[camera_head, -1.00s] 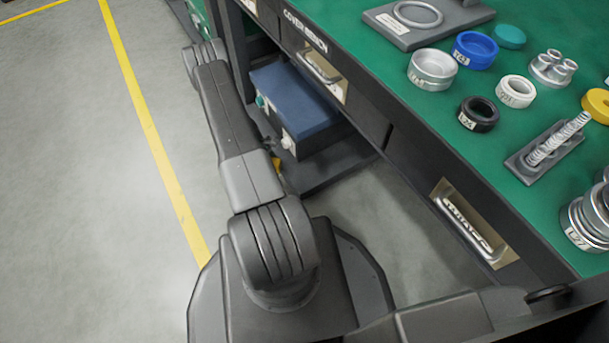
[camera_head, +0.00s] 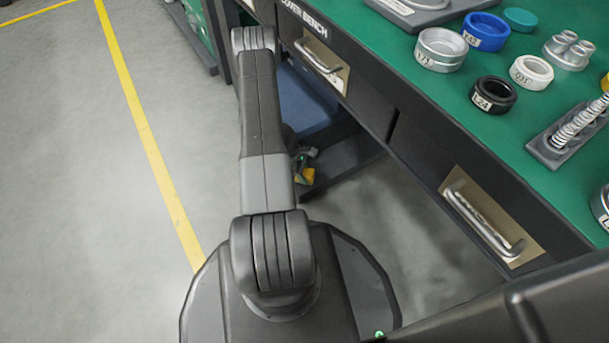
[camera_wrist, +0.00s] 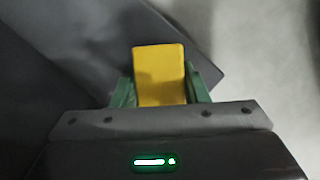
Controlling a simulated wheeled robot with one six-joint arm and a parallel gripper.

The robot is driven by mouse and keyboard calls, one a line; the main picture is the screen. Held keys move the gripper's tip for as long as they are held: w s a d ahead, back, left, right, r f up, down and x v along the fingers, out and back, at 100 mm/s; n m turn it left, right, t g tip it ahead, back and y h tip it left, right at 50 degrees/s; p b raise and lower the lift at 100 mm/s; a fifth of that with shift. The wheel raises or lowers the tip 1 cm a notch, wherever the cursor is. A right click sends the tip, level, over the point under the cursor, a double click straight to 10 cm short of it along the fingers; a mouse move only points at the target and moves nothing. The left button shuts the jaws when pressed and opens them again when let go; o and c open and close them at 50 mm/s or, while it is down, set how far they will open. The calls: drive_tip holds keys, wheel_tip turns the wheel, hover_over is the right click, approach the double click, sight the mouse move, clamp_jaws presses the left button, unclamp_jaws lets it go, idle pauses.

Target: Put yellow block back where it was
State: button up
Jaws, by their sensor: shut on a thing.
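The yellow block (camera_wrist: 160,72) is held between the two green fingers of my gripper (camera_wrist: 163,90) in the wrist view. The fingers are shut on its sides. In the head view a small part of the yellow block (camera_head: 308,176) shows beside my forearm, low next to the bench's lower shelf. My gripper (camera_head: 303,160) is mostly hidden there by my arm. Behind the block the wrist view shows a dark flat surface and grey floor; whether the block touches anything cannot be told.
The bench with a green top (camera_head: 440,105) stands at the right, with handled drawers (camera_head: 485,225). Rings, caps and a spring fixture (camera_head: 570,130) lie on it. A blue-topped box (camera_head: 303,105) sits on the lower shelf (camera_head: 345,160). Open floor (camera_head: 60,200) lies at the left.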

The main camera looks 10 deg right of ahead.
drive_tip(key=shift+f, duration=0.15)
drive_tip(key=o, duration=1.2)
drive_tip(key=shift+r, duration=0.35)
drive_tip(key=shift+w+a+r+p, duration=0.35)
drive_tip(key=shift+a+r+p, duration=0.25)
drive_tip(key=shift+p, duration=0.2)
drive_tip(key=w+a, duration=0.1)
drive_tip(key=a, duration=0.2)
drive_tip(key=w+a+p, duration=0.1)
drive_tip(key=w+a, duration=0.1)
drive_tip(key=a, duration=0.1)
drive_tip(key=w+a+p, duration=0.1)
drive_tip(key=a, duration=0.3)
drive_tip(key=shift+w+f, duration=0.2)
drive_tip(key=shift+w, duration=0.1)
